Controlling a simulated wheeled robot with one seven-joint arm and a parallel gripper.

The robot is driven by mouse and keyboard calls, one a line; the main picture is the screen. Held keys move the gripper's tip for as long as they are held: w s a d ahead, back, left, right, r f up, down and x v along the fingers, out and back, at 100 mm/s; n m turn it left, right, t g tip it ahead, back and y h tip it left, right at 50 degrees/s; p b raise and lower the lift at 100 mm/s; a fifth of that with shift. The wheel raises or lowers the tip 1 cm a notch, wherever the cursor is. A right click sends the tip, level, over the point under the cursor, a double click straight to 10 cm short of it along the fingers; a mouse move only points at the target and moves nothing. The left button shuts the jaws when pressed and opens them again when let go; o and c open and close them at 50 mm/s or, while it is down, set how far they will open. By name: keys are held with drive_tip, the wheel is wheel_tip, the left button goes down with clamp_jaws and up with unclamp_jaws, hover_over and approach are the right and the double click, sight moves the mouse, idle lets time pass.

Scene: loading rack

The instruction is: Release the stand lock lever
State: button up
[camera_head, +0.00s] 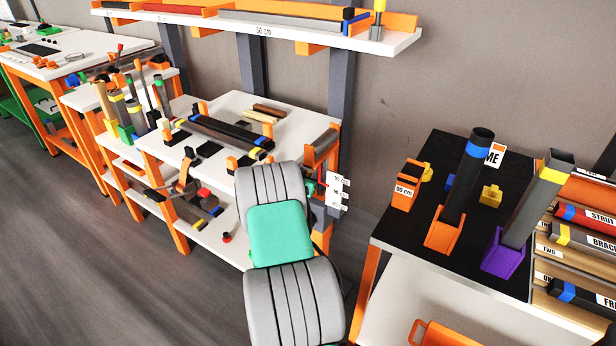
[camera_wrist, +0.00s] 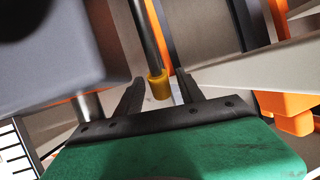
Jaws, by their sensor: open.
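In the wrist view my gripper (camera_wrist: 160,79) is open, with a dark finger on each side. A grey metal rod with a yellow end (camera_wrist: 158,86) comes down from the top, and its end shows between the fingers. I cannot tell whether this rod is the stand lock lever, how deep it lies, or whether a finger touches it. In the head view my arm covers the gripper. A small red part (camera_head: 321,181) shows beside a white label plate (camera_head: 337,190) at the rack post, just right of my arm.
A white workbench (camera_head: 240,106) with bars and orange holders lies behind my arm. A black-topped table (camera_head: 405,232) with tubes in orange and purple holders stands to the right. A long shelf (camera_head: 400,41) runs above. Open floor (camera_head: 75,240) lies at left.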

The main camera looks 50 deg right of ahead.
clamp_jaws()
idle(0.5)
idle(0.9)
